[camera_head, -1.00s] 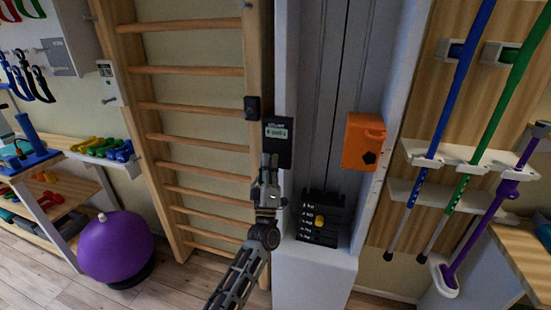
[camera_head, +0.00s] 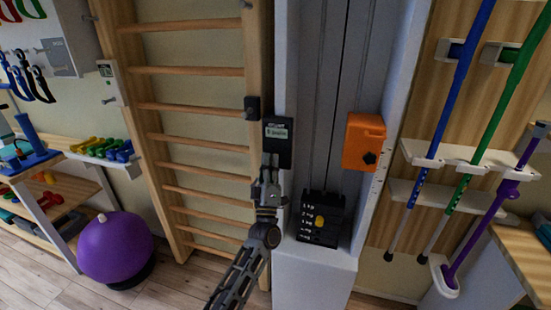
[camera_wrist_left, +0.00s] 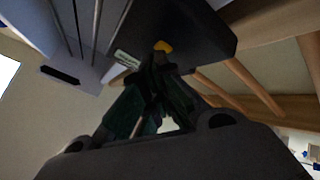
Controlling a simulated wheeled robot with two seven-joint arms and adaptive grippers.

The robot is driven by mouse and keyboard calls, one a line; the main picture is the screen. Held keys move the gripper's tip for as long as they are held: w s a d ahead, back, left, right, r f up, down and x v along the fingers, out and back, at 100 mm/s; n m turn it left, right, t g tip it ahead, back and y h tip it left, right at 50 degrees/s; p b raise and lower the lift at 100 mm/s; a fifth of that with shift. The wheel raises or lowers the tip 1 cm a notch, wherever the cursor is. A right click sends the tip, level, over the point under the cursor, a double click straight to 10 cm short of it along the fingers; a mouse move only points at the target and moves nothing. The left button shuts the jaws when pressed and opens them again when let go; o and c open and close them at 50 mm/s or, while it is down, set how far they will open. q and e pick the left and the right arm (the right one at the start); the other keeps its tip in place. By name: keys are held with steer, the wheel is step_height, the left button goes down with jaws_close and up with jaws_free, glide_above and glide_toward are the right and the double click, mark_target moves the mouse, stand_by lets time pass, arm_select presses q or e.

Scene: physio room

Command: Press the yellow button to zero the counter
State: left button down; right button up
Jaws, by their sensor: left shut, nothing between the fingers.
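The counter (camera_head: 278,143) is a small black box with a pale green display (camera_head: 277,133), fixed on the left post of the white-framed pulley column. The display text is too small to read surely. My left gripper (camera_head: 270,161) is shut and empty, its tips at the box's lower edge. In the left wrist view the yellow button (camera_wrist_left: 163,46) shows on the black box, right by the tips of my left gripper (camera_wrist_left: 158,60). I cannot tell whether they touch. In the head view the button is hidden behind the gripper. My right gripper is out of view.
A black weight selector (camera_head: 332,237) with a yellow knob (camera_head: 320,221) sits lower in the column. An orange box (camera_head: 363,142) is on the right post. Wooden wall bars (camera_head: 200,142) stand left, a purple ball (camera_head: 115,250) on the floor, and poles (camera_head: 468,110) hang right.

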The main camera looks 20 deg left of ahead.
arm_select(q)
steer(key=shift+s, duration=0.15)
steer(key=shift+s+p, duration=0.45)
steer(key=shift+s, duration=0.45)
